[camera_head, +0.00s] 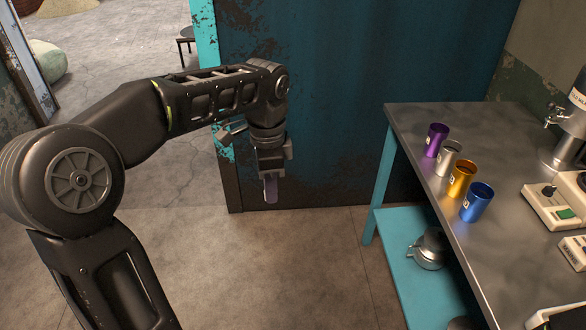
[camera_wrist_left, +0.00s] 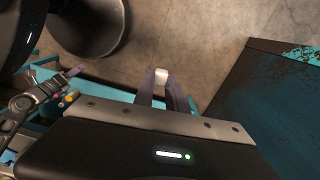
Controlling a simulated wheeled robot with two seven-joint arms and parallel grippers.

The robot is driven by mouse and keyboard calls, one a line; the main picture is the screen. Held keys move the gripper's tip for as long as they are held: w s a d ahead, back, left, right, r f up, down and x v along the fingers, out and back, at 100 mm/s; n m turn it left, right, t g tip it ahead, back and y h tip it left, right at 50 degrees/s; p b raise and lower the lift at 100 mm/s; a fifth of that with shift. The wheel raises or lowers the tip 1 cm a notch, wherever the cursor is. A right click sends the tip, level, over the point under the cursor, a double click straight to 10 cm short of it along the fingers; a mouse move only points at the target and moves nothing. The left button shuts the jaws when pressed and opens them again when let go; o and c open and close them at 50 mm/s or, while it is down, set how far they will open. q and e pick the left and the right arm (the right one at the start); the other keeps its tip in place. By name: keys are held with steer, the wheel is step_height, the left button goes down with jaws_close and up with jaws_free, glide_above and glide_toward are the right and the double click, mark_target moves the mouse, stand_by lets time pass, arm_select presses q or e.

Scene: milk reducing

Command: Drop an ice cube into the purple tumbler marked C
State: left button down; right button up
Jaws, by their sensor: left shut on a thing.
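The purple tumbler (camera_head: 437,140) stands upright at the far end of a row of metal cups on the grey table; the letter on its label is too small to read. My left gripper (camera_head: 271,188) points down over open floor, left of the table and well apart from the tumbler. In the left wrist view its fingers (camera_wrist_left: 164,84) are shut on a small white ice cube (camera_wrist_left: 161,76) at their tips. At the left of that view is what looks like my right gripper (camera_wrist_left: 62,80); I cannot tell its jaw state.
Silver (camera_head: 448,158), gold (camera_head: 462,179) and blue (camera_head: 477,202) tumblers line the left side of the table (camera_head: 415,120). A dispenser (camera_head: 566,125) and pale devices (camera_head: 556,200) stand to the right. A teal lower shelf (camera_head: 400,270) holds a metal pot (camera_head: 431,248).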

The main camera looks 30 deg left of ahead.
arm_select(q)
steer(key=w+d+f+n, duration=0.7)
steer(key=d+f+n, duration=0.3)
steer(key=shift+w+f+n, duration=0.2)
steer(key=shift+w+n, duration=0.05)
steer(key=shift+n, duration=0.05)
